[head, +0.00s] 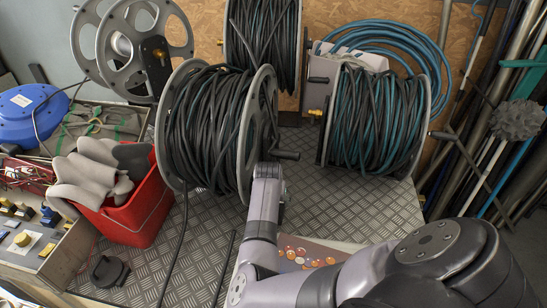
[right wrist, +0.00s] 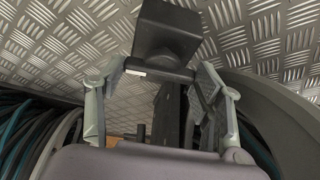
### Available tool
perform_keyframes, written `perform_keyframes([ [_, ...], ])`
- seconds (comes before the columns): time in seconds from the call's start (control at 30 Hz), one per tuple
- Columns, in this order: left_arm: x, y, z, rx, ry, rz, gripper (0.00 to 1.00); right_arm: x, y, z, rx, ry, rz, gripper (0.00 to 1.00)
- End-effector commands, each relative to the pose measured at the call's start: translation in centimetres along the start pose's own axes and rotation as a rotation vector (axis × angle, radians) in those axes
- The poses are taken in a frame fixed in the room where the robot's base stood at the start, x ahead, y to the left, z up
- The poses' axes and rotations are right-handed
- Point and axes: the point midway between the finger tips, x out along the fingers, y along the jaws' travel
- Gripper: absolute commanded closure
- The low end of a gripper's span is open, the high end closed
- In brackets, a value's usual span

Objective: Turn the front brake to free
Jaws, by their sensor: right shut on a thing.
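The front reel (head: 205,130) is wound with black hose and stands upright on the metal plate floor, with a grey flange on its right. My right arm reaches up from the lower right to this flange in the head view. The wrist hides most of the right gripper there. In the right wrist view my right gripper (right wrist: 160,74) is shut on a black, block-ended handle (right wrist: 166,35), with one finger on each side. I take this for the front brake, but its setting cannot be read. My left gripper is not in view.
A black crank handle (head: 285,155) sticks out just above my right wrist. A blue-and-black hose reel (head: 370,120) stands to the right. A red bin (head: 137,220) with grey gloves stands at left. The plate floor (head: 200,260) between is mostly clear.

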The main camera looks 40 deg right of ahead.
Motion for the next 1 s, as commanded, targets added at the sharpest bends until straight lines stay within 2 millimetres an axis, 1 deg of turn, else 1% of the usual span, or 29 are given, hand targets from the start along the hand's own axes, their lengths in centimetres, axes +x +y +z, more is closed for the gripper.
perform_keyframes([
  [0.17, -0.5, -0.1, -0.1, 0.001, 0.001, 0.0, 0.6, -0.1, 0.0, 0.0, -0.017, 0.0, -0.008, 0.66],
  [0.37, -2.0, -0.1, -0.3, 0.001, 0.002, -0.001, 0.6, -0.3, 0.2, -0.1, -0.094, -0.002, -0.036, 0.66],
  [0.7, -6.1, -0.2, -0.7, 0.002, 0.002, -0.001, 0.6, -0.4, 0.5, -0.2, -0.357, -0.004, -0.142, 0.66],
  [0.9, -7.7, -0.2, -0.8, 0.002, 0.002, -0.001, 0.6, -0.2, 0.7, -0.2, -0.533, -0.004, -0.215, 0.66],
  [1.0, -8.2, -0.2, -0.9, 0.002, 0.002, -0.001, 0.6, -0.1, 0.7, -0.2, -0.623, -0.004, -0.251, 0.66],
])
